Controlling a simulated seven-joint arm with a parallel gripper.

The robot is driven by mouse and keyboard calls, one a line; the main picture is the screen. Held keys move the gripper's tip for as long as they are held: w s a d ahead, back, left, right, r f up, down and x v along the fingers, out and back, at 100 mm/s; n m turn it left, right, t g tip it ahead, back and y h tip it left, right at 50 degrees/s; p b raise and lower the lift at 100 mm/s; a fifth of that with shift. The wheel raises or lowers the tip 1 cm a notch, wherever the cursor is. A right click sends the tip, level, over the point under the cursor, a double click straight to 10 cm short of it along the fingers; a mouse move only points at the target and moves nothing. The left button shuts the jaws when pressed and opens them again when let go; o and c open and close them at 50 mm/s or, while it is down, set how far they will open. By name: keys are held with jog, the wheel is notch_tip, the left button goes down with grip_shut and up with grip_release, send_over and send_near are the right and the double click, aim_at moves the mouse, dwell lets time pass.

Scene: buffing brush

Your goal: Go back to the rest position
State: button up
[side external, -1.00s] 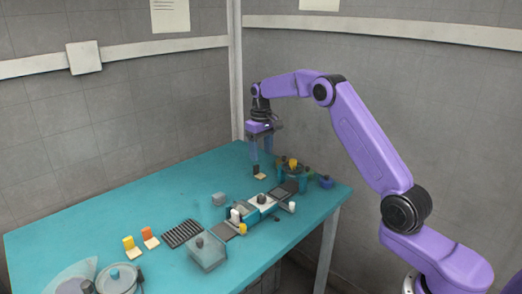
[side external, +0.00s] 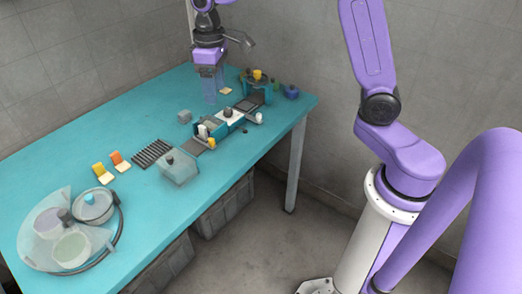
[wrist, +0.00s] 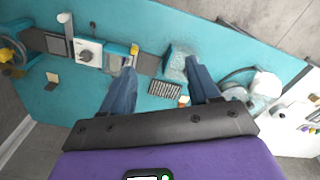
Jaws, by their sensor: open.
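My gripper (side external: 209,90) hangs over the back part of the teal table, fingers pointing down, just left of a small beige tile (side external: 225,91). In the wrist view the two blue-grey fingers of my gripper (wrist: 161,70) are spread wide with nothing between them. A beige tile with a dark piece by it (wrist: 52,78) shows at the left of that view, outside the fingers. I cannot tell for sure which piece is the buffing brush.
The teal table (side external: 120,115) carries a fixture with a white block and black knob (side external: 228,112), a clear lidded box (side external: 178,168), a black ribbed rack (side external: 152,153), yellow and orange chairlike holders (side external: 102,172), and a round clear tray with pots (side external: 45,258). Grey crates (side external: 222,208) stand below.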

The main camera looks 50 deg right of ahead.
jog(key=s+a+n, duration=0.3)
jog(key=s+n, duration=0.1)
jog(key=s, duration=1.2)
jog(key=s+d+f+n, duration=0.1)
jog(key=s+d, duration=0.1)
jog(key=s, duration=0.5)
jog(key=s+d+f+n, duration=0.1)
jog(key=s+d+n, duration=0.1)
jog(key=s, duration=0.5)
jog(key=shift+s+d+f, duration=0.15)
jog(key=shift+d+f, duration=0.2)
jog(key=shift+d, duration=0.1)
